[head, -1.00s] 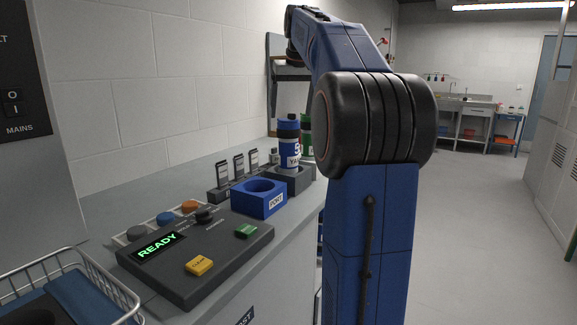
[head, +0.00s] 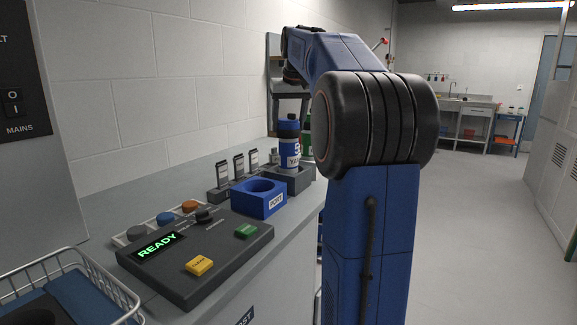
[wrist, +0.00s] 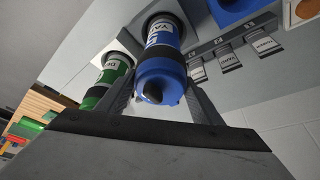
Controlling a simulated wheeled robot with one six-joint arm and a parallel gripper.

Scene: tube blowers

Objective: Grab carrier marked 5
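A blue carrier (head: 289,147) with a black top, a white figure that looks like a 5 and a band lettered "YA" stands upright in a grey holder (head: 293,180). It also shows in the wrist view (wrist: 162,72), between my fingers. My gripper (wrist: 163,95) is open, one finger on each side of the blue carrier's top, with a gap visible. In the head view my gripper (head: 288,117) hangs over that carrier. A green carrier (wrist: 109,77) stands beside it, left in the wrist view; its figure is hidden.
A blue port block (head: 258,205) with an empty round opening stands in front of the holder. Several labelled tags (head: 238,165) stand along the wall side. A control panel (head: 190,262) reads READY. A wire basket (head: 110,285) is at lower left.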

